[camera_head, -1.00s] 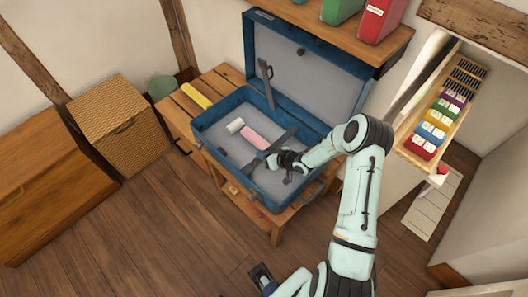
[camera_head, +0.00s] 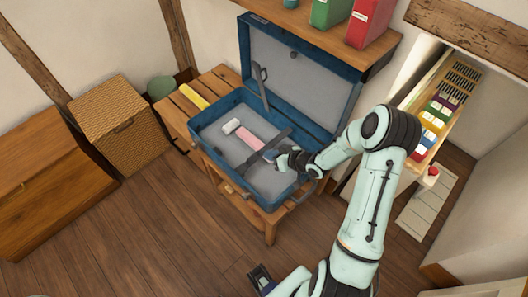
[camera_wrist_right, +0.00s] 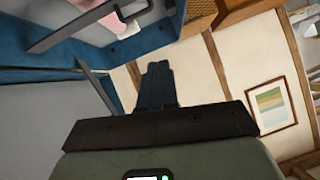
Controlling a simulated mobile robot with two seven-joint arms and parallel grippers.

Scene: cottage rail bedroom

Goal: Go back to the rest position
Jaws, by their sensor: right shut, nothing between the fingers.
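My right gripper (camera_head: 270,156) is shut and empty. In the head view it is over the right part of the open blue suitcase (camera_head: 205,146), close to the dark strap (camera_head: 265,141). I cannot tell whether it touches anything there. In the right wrist view its dark fingers (camera_wrist_right: 157,84) are together with nothing between them.
The suitcase stands on a wooden table (camera_head: 172,112), its lid (camera_head: 305,85) up against a shelf (camera_head: 340,40) with green and red binders. A yellow roll (camera_head: 194,95) lies at the table's left. A wicker hamper (camera_head: 122,118) stands farther left. The floor in front is clear.

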